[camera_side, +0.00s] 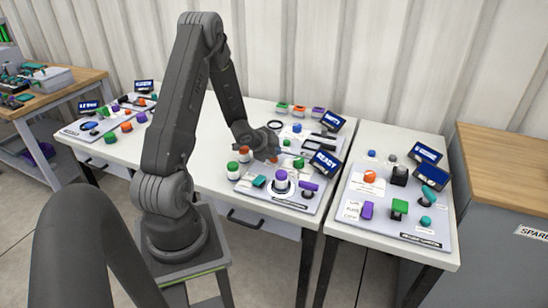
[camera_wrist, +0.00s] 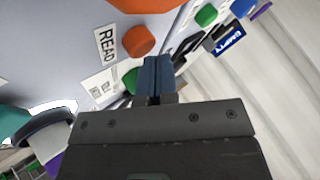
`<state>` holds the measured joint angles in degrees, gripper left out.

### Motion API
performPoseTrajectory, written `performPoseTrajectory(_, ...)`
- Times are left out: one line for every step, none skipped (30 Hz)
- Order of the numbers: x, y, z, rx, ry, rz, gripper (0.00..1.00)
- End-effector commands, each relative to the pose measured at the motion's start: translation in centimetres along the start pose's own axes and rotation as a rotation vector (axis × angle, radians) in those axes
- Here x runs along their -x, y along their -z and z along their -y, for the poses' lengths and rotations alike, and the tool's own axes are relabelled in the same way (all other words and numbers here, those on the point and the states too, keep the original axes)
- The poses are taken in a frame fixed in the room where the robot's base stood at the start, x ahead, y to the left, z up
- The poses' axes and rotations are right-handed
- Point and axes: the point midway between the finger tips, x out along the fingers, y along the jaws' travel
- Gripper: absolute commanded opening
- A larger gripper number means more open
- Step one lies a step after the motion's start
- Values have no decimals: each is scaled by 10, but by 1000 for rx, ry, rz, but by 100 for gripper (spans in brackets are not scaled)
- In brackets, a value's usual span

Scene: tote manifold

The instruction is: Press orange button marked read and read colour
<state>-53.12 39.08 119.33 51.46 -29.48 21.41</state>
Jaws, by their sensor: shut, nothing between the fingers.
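In the wrist view an orange round button (camera_wrist: 139,41) sits on a pale panel, beside a white label reading READ (camera_wrist: 107,43). My gripper (camera_wrist: 157,62) is shut and empty, its dark blue fingertips just below and right of that button in the picture. Whether they touch it I cannot tell. In the side view my gripper (camera_side: 272,154) is low over the middle panel, and I cannot pick out the READ button there. A tilted display (camera_side: 325,162) on this panel shows READY.
The middle panel holds a green-topped cylinder (camera_side: 233,170), an orange-topped cylinder (camera_side: 245,153) and a purple-topped cylinder (camera_side: 280,180). A teal block (camera_side: 259,181) lies near the front. Another panel with buttons and displays (camera_side: 425,174) stands right.

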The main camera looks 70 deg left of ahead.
Motion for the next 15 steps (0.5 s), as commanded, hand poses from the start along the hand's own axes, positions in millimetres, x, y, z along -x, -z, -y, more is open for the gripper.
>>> performPoseTrajectory(-1, -1, -1, 1, -1, 0, 0)
performPoseTrajectory(-1, -1, -1, 1, -1, 0, 0)
performPoseTrajectory(-1, -1, -1, 1, -1, 0, 0)
performPoseTrajectory(-2, -1, -1, 1, -1, 0, 0)
performPoseTrajectory(-2, -2, -2, 1, -1, 0, 0)
performPoseTrajectory(-2, -2, -2, 2, -1, 1, 0)
performPoseTrajectory(-2, -2, -2, 2, -1, 1, 0)
performPoseTrajectory(-3, -2, -2, 2, -1, 1, 0)
performPoseTrajectory(-3, -2, -2, 2, -1, 1, 0)
performPoseTrajectory(-3, -2, -2, 2, -1, 1, 0)
performPoseTrajectory(-4, -3, -3, 3, -1, 1, 0)
performPoseTrajectory(-4, -3, -3, 3, -1, 1, 0)
performPoseTrajectory(-4, -3, -3, 3, -1, 1, 0)
performPoseTrajectory(-4, -3, -3, 3, -1, 1, 0)
performPoseTrajectory(-4, -3, -3, 3, -1, 0, 0)
